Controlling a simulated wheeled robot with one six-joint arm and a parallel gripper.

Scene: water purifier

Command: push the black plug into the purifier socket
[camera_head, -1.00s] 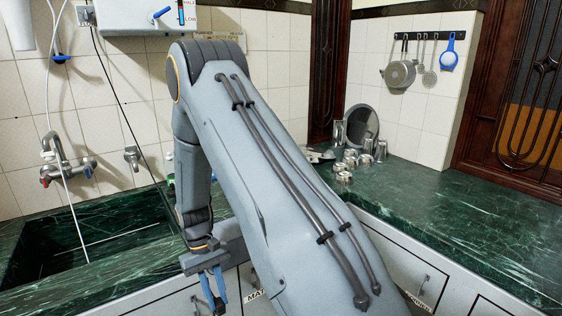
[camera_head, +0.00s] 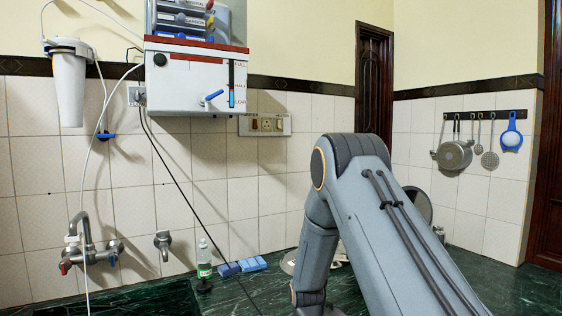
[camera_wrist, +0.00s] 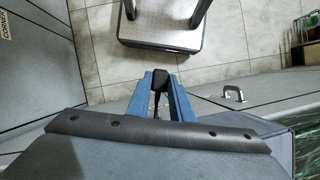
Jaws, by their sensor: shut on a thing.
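My gripper (camera_wrist: 160,85) shows in the wrist view with its two blue fingers closed on the black plug (camera_wrist: 160,78), held low over the floor in front of the cabinets. A bit of dark cord shows below the plug between the fingers. In the head view the gripper and plug are out of frame. The water purifier (camera_head: 190,80) is a white box with a red top edge on the tiled wall. A wall panel (camera_head: 265,125) with a reddish switch and socket is at its lower right. Its lettering is too small to read surely.
Another wall socket (camera_head: 136,96) is left of the purifier, with a black cable (camera_head: 175,180) running down to the counter. A bottle (camera_head: 204,262) and blue blocks (camera_head: 240,266) stand on the green counter (camera_head: 500,275). A tap (camera_head: 88,245) is at left. Pans hang at right.

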